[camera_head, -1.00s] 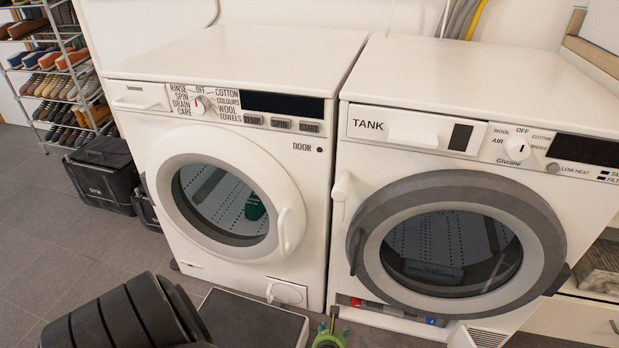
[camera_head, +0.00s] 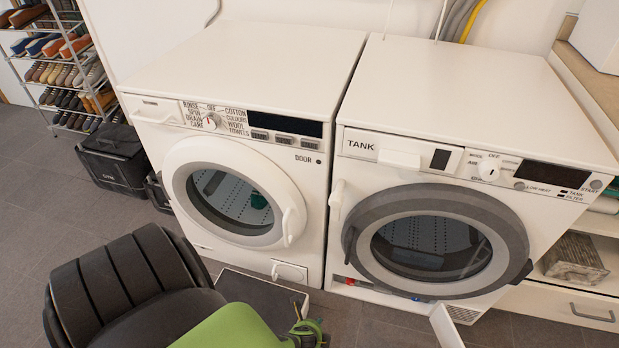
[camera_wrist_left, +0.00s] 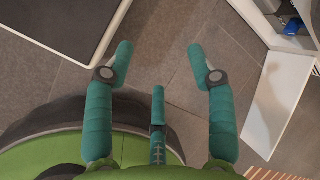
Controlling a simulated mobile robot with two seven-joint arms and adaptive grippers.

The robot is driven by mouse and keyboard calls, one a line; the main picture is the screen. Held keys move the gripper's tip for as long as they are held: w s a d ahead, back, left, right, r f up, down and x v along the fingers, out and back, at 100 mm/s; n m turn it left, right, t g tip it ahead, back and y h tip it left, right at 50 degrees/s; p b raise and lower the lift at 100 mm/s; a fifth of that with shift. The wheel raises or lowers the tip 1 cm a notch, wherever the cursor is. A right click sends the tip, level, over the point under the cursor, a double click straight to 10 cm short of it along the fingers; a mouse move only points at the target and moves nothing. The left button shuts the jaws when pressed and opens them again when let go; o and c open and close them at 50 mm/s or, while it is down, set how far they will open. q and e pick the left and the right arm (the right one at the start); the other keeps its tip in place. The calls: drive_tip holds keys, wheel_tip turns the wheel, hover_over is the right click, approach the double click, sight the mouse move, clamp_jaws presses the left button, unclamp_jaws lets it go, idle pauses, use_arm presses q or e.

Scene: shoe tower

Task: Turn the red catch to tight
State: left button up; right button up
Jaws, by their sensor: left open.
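A small red part (camera_head: 349,281), which may be the red catch, shows in the low opening under the right-hand machine (camera_head: 425,292). It is too small to tell which way it is turned. A blue part (camera_head: 418,298) lies to its right in the same opening and shows in the wrist view (camera_wrist_left: 292,26). My left gripper (camera_head: 308,328), with teal fingers, is low in front of the machines, left of the open white flap (camera_head: 446,328). In the wrist view my left gripper (camera_wrist_left: 160,55) is open and empty above the floor. My right gripper is not in view.
A dark-topped, white-edged platform (camera_head: 250,292) lies on the floor before the left washer (camera_head: 240,150); its corner shows at the wrist view's upper left (camera_wrist_left: 50,25). The flap (camera_wrist_left: 280,105) juts out at the wrist view's right. Grey floor (camera_wrist_left: 165,25) is clear between them.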

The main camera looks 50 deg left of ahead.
use_arm(q)
drive_tip(key=shift+s+d+r+p, duration=0.15)
drive_tip(key=shift+s+r+p, duration=0.15)
drive_tip(key=shift+s+r, duration=0.05)
